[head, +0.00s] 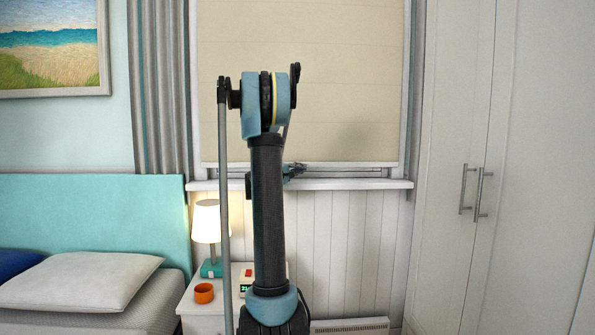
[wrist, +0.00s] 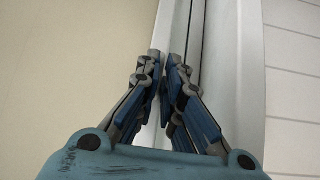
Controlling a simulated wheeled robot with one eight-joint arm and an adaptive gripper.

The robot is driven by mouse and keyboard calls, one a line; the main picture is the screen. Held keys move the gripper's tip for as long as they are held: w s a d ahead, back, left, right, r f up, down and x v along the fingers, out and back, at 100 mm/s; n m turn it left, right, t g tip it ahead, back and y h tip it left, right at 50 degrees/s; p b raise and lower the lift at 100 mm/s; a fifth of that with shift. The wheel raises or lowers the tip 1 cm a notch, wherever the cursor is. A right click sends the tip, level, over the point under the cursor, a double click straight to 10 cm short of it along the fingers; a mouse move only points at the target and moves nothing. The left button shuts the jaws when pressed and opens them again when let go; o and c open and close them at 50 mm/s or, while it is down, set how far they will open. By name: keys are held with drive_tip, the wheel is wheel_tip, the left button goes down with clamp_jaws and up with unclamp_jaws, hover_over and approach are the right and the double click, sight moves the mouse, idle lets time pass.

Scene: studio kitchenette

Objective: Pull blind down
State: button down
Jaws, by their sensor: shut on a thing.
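The cream blind (head: 345,100) covers almost the whole window. Its white bottom bar (head: 225,165) hangs just above the window sill (head: 340,185). My gripper (head: 298,171) is at this bottom edge, partly hidden behind my arm. In the wrist view, my gripper (wrist: 164,58) is shut on the white bottom bar (wrist: 166,30), with the cream blind cloth (wrist: 75,70) to the left. The pale sill (wrist: 228,70) lies to the right, past a narrow dark gap. The exact contact between the fingertips is hard to see.
A grey curtain (head: 163,85) hangs left of the window. Below are a nightstand (head: 205,318) with a lit lamp (head: 206,222) and an orange cup (head: 204,293), and a bed with a turquoise headboard (head: 90,220). A white wardrobe (head: 530,150) stands at right.

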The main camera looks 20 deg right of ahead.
drive_tip(key=c, duration=1.8)
unclamp_jaws()
drive_tip(key=shift+v, duration=6.05)
drive_tip(key=shift+c, duration=0.4)
